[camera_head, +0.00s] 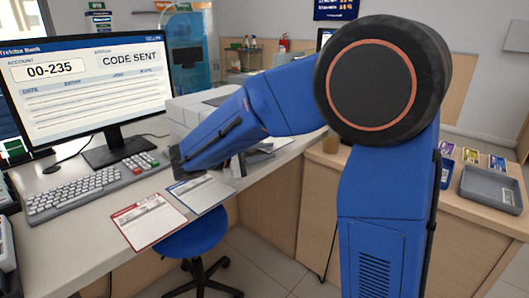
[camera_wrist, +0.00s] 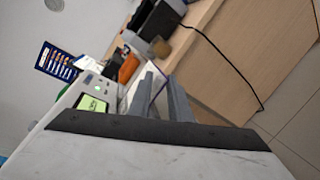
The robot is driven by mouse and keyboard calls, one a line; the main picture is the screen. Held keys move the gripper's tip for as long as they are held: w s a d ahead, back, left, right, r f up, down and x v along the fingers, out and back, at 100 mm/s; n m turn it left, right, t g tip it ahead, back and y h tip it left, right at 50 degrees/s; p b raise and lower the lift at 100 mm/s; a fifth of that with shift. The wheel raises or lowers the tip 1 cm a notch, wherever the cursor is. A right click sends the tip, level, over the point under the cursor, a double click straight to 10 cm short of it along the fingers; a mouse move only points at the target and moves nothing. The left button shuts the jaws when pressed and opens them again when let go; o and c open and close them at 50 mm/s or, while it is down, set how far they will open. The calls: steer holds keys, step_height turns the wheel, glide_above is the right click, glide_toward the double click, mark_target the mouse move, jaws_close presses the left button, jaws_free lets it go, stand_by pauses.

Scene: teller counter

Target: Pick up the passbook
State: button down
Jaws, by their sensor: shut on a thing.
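My gripper (camera_wrist: 160,82) shows in the wrist view with its two grey fingers close together. A thin purple edge (camera_wrist: 158,91) shows between them, so they are shut on a thin flat thing that I take to be the passbook. Its cover and any writing cannot be seen from this angle. In the head view my blue forearm reaches left over the counter (camera_head: 110,205), and my fingers are mostly hidden behind it. I cannot tell there whether the held thing touches the counter.
A red-edged form (camera_head: 149,220) and a blue-edged form (camera_head: 201,193) lie at the counter's front edge. A keyboard (camera_head: 92,188) and monitor (camera_head: 85,85) stand left. A blue stool (camera_head: 192,238) is below. A grey tray (camera_head: 490,188) sits on the right-hand counter.

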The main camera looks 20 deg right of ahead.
steer(key=shift+s+d, duration=0.15)
steer(key=shift+s, duration=0.2)
steer(key=c, duration=1.5)
jaws_free()
steer(key=shift+c, duration=0.2)
steer(key=v, duration=1.7)
steer(key=shift+s+f, duration=0.1)
